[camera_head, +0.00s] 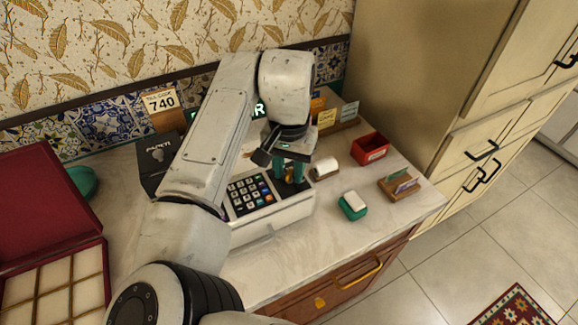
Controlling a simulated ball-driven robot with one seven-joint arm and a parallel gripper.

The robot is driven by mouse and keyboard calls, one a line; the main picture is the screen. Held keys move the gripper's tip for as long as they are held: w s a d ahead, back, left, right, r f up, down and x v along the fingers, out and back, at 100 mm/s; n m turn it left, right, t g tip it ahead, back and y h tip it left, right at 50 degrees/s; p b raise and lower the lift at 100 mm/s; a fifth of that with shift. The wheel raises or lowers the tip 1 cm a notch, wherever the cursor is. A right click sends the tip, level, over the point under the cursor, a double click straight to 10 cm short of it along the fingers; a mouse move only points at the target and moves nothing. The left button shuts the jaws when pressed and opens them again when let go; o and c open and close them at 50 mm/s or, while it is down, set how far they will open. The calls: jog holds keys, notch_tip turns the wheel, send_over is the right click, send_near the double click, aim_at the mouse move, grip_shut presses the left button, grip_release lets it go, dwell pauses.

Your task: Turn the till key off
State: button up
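The till (275,222) stands on the marble counter, a white machine with a dark keypad (250,195) of coloured keys and a closed drawer front. Its green-lit display is partly hidden behind my arm. My gripper (291,178) points down over the right part of the till, just right of the keypad, with teal fingers low at its top surface. A small brownish-gold patch shows between or behind the fingers. I cannot make out the key there, nor whether the fingers touch or hold anything.
A paper roll (325,168), a red box (370,148), a green-and-white block (352,205) and a wooden card holder (399,186) stand right of the till. A black box (156,160) and an open red case (50,215) are left. A tall cabinet (425,70) bounds the right.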

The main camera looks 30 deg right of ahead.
grip_shut()
jog(key=shift+r+n+p, duration=0.15)
jog(key=shift+n+p, duration=0.15)
jog(key=shift+p, duration=0.2)
jog(key=shift+r+n+p, duration=0.1)
jog(key=shift+n+p, duration=0.5)
jog(key=shift+p, duration=0.15)
jog(key=n+p, duration=0.2)
jog(key=p, duration=0.1)
jog(key=shift+d, duration=0.1)
jog(key=n+p, duration=0.3)
jog(key=shift+n+p, duration=0.9)
jog(key=shift+n, duration=0.1)
